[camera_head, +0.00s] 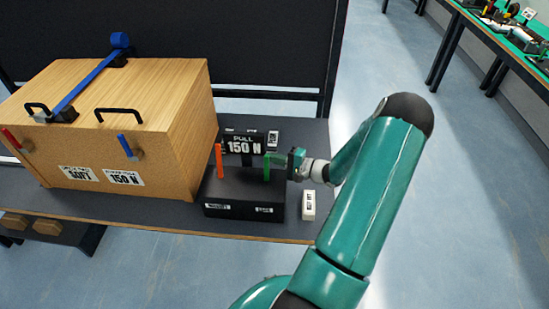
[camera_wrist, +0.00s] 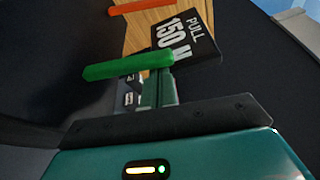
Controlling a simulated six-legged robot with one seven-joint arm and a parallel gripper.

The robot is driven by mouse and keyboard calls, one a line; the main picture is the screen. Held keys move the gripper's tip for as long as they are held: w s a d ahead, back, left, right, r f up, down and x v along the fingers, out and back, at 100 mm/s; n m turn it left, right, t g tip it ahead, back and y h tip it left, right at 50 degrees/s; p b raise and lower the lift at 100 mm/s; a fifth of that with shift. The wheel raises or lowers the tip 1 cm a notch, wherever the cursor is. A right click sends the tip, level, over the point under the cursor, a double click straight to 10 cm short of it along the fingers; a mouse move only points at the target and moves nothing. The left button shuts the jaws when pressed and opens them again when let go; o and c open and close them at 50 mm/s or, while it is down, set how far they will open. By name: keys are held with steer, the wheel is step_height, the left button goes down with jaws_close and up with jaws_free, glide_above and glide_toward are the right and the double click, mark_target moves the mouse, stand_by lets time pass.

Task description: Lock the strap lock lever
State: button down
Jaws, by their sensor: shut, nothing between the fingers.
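A black box (camera_head: 243,209) on the table carries an upright orange lever (camera_head: 219,160) and an upright green lever (camera_head: 267,168). Its sign (camera_head: 239,146) reads "PULL 150 N". My gripper (camera_head: 282,159) is shut and empty, right beside the green lever. In the wrist view the green lever (camera_wrist: 115,68) lies across the tips of my shut gripper (camera_wrist: 158,85); I cannot tell whether they touch. The orange lever (camera_wrist: 142,6) shows behind it. A blue strap (camera_head: 88,80) with a blue round end (camera_head: 120,40) crosses a wooden case. Which part is the strap lock lever is not labelled legibly.
A small white block (camera_head: 308,206) stands right of the black box. A dark panel rises behind the table.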

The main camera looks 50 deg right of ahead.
steer(key=a+n, duration=0.1)
steer(key=s+n+t, duration=0.1)
steer(key=shift+s+a+r+n, duration=0.15)
steer(key=shift+a+r+n, duration=0.05)
steer(key=shift+a+n, duration=0.15)
steer(key=shift+s+a+n+y, duration=0.3)
steer(key=shift+s+a+n, duration=0.2)
steer(key=shift+n, duration=0.35)
steer(key=n, duration=0.1)
steer(key=s+a+n+t, duration=0.1)
steer(key=n, duration=0.1)
steer(key=shift+a+f+y, duration=0.15)
steer(key=shift+a+y, duration=0.1)
steer(key=shift+y, duration=0.05)
steer(key=shift+s+a+f+n+y, duration=0.25)
steer(key=shift+a+n+y, duration=0.1)
steer(key=shift+n, duration=0.4)
steer(key=shift+s+a+f+n+y, duration=0.1)
steer(key=shift+s+a+n+y, duration=0.2)
steer(key=shift+n, duration=0.45)
steer(key=shift+w+d+r, duration=0.25)
steer(key=shift+d+r, duration=0.05)
steer(key=shift+d, duration=0.05)
steer(key=s+d, duration=0.5)
steer(key=s, duration=0.2)
steer(key=shift+s+d, duration=0.25)
steer(key=shift+d, duration=0.1)
